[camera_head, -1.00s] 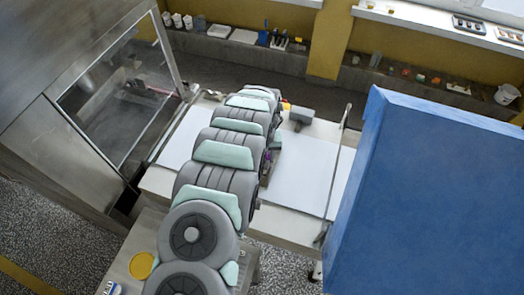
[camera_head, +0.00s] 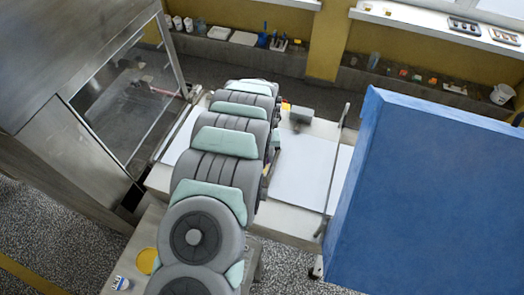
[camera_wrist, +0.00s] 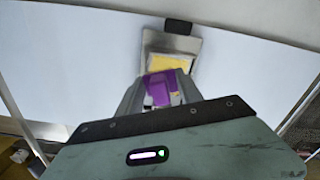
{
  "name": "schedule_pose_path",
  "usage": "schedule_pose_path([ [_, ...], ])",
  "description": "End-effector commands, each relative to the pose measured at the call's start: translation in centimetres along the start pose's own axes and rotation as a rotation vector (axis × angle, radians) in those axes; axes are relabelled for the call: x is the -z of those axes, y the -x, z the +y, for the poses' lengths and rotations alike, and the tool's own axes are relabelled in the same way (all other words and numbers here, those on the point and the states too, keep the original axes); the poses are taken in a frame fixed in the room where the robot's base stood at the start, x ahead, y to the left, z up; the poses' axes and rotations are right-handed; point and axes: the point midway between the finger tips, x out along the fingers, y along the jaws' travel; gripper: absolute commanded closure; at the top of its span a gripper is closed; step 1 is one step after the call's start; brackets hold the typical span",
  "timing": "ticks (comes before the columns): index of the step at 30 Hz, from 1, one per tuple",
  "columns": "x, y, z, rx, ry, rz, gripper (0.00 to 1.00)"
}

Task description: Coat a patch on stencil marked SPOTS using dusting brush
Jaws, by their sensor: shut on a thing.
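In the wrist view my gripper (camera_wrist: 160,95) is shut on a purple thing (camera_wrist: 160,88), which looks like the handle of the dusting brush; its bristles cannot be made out. Just beyond the purple thing lies a grey, framed plate (camera_wrist: 190,47) with a yellow area (camera_wrist: 168,64) in it and a dark block at its far edge. This may be the stencil, but no SPOTS marking is readable. I cannot tell whether the brush touches it. In the head view my arm hides the gripper and the plate.
A white belt (camera_head: 300,182) runs under my arm between a steel machine with a glass door (camera_head: 130,95) and a large blue housing (camera_head: 430,190). A round yellow-topped container (camera_head: 147,260) and a small white cup (camera_head: 121,284) stand on the near table. A grey box (camera_head: 301,115) stands at the belt's far side.

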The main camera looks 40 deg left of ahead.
Motion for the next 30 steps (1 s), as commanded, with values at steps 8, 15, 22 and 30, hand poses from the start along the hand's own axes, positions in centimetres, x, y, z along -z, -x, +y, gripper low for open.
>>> schedule_pose_path([
  [8, -0.1, 2.5, 0.1, 0.0, -0.001, -0.002, 0.95],
  [15, -0.1, 3.2, 0.1, 0.0, -0.001, -0.002, 0.95],
  [22, -0.1, 3.2, 0.1, 0.0, -0.001, -0.001, 0.95],
  [30, -0.1, 3.2, 0.1, 0.0, -0.001, -0.001, 0.95],
])
